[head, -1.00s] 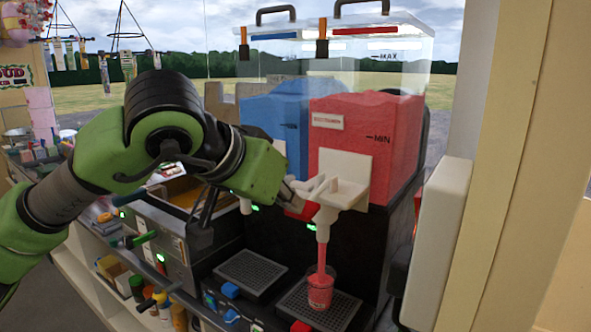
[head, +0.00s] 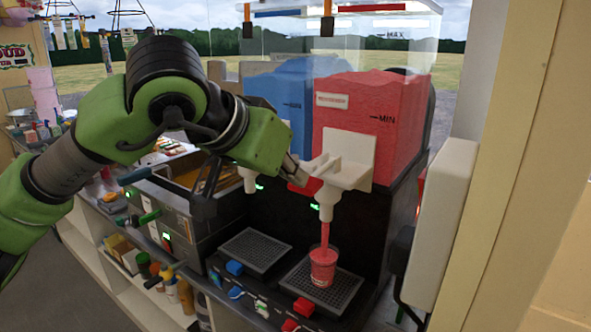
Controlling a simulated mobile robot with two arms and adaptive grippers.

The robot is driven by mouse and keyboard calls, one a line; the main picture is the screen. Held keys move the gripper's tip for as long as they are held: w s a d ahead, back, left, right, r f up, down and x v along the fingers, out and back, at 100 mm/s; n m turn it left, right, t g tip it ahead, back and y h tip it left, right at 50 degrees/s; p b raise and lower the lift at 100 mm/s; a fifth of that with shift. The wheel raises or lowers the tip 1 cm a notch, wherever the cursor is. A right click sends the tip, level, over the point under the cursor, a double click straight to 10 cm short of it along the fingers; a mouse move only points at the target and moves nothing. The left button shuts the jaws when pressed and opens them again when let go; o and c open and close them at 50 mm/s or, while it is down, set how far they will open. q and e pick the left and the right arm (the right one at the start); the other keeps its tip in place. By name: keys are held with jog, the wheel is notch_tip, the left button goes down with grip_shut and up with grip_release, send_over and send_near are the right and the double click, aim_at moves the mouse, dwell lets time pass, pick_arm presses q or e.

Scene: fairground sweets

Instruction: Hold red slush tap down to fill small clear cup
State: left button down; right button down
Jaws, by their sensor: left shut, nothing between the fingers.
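The red slush tank (head: 385,110) stands at the right of the machine, with a white tap (head: 345,172) on its front. My left gripper (head: 298,178) is shut and empty, with its fingertips at the left side of the tap's handle; whether they press on it is hard to tell. Red slush (head: 325,236) runs from the spout into the small clear cup (head: 323,270). The cup stands upright on the right drip tray (head: 345,290) under the spout and holds red slush up to near its rim. My right gripper is not in view.
The blue slush tank (head: 277,95) stands left of the red one, above an empty drip tray (head: 255,249). A white box (head: 442,225) and a cream post stand close on the right. A counter with a dark heated tray unit lies left, with bottles on a shelf below.

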pick_arm(q)
jog(key=shift+r, duration=0.25)
jog(key=v, duration=1.2)
jog(key=shift+s+f, duration=0.1)
dwell(0.4)
